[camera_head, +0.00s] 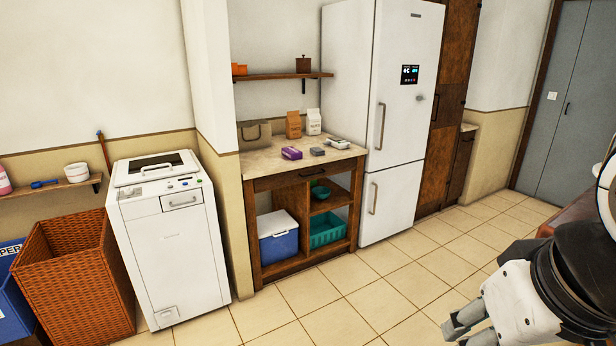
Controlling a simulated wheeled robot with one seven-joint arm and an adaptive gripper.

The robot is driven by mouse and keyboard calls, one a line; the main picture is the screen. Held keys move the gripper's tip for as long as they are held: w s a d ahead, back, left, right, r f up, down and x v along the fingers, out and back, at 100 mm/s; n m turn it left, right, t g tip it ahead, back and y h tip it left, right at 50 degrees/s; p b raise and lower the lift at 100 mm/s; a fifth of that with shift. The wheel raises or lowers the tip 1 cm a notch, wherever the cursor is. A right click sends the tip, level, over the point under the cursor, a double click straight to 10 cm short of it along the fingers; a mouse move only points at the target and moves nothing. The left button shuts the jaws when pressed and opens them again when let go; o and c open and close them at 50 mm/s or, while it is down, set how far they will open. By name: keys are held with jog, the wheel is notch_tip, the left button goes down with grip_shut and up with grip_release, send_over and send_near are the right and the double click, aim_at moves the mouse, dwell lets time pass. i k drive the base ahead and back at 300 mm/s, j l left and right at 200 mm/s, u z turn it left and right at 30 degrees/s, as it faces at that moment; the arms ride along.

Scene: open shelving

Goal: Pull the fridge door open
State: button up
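The white fridge (393,120) stands right of the centre against the back wall. It has a tall upper door with a display panel (409,75) and a vertical handle (380,126). Its lower door (392,200) has its own handle (373,198). Both doors look closed. My gripper (462,330) is at the bottom right, near the picture's edge, with the arm beside it. It is well in front of the fridge and apart from it. Its fingers look spread, with nothing seen between them.
A wooden counter (262,169) with boxes and bags stands left of the fridge. A white washing machine (168,240) and wicker basket (75,275) are farther left. The tiled floor (405,285) before the fridge is clear. A grey door (570,100) is at the right.

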aim_at(407, 40)
jog(key=i, duration=2.15)
jog(key=i+j+z, duration=0.1)
jog(key=i+z, duration=0.15)
jog(key=i, duration=0.25)
jog(key=i+j+z, duration=0.25)
jog(key=i, duration=0.25)
jog(key=i+j+z, duration=0.25)
jog(key=i, duration=0.25)
jog(key=i+j+z, duration=0.65)
jog(key=i+l, duration=0.05)
jog(key=l, duration=0.05)
